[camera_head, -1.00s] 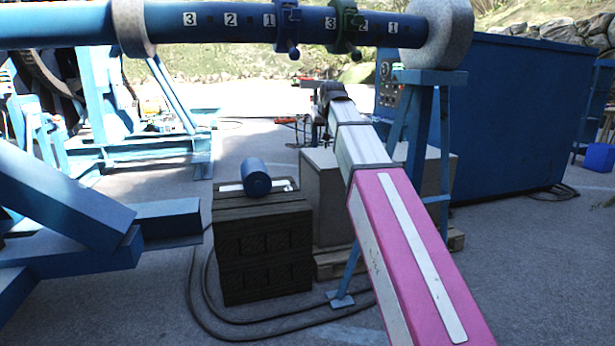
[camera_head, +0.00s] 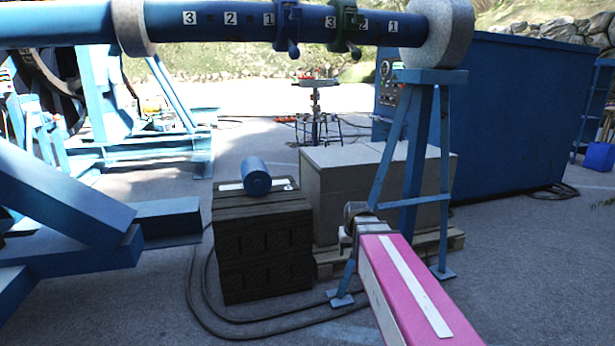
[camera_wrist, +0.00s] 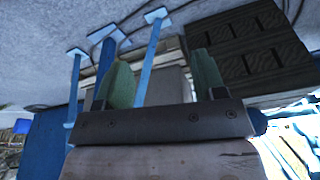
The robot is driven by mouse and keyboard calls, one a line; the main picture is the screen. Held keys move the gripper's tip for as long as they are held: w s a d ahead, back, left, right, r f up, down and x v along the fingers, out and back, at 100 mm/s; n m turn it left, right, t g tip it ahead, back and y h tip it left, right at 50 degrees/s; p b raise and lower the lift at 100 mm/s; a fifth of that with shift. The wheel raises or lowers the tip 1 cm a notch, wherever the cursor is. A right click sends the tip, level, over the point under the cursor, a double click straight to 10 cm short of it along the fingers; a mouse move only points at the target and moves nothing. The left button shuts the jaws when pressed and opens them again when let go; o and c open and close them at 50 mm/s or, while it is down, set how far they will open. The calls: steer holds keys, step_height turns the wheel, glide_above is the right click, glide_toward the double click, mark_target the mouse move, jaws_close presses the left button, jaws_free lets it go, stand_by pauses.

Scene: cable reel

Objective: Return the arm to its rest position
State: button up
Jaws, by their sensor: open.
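My pink and white arm reaches in from the bottom right of the head view and is folded low in front of the blue support stand (camera_head: 418,150). The gripper end is not clearly visible there. In the wrist view my gripper (camera_wrist: 163,82) shows two greenish fingers standing well apart, with nothing between them that it holds. The wrist view looks tilted over, with the ground at the top and the stand's legs and the dark crate beyond the fingers.
A dark crate (camera_head: 262,250) carries a blue cylinder (camera_head: 256,178). A grey box (camera_head: 335,195) stands on a pallet behind my arm. A blue pipe (camera_head: 215,22) with numbered labels and two clamps crosses above. Cables (camera_head: 200,305) lie on the ground. A blue container (camera_head: 510,120) stands at right.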

steer(key=s+d+f+g, duration=0.2)
steer(key=s+d+f, duration=0.1)
steer(key=s+f, duration=0.9)
steer(key=shift+s+d+m+g, duration=0.2)
steer(key=shift+s+m+g, duration=0.1)
steer(key=shift+s, duration=0.25)
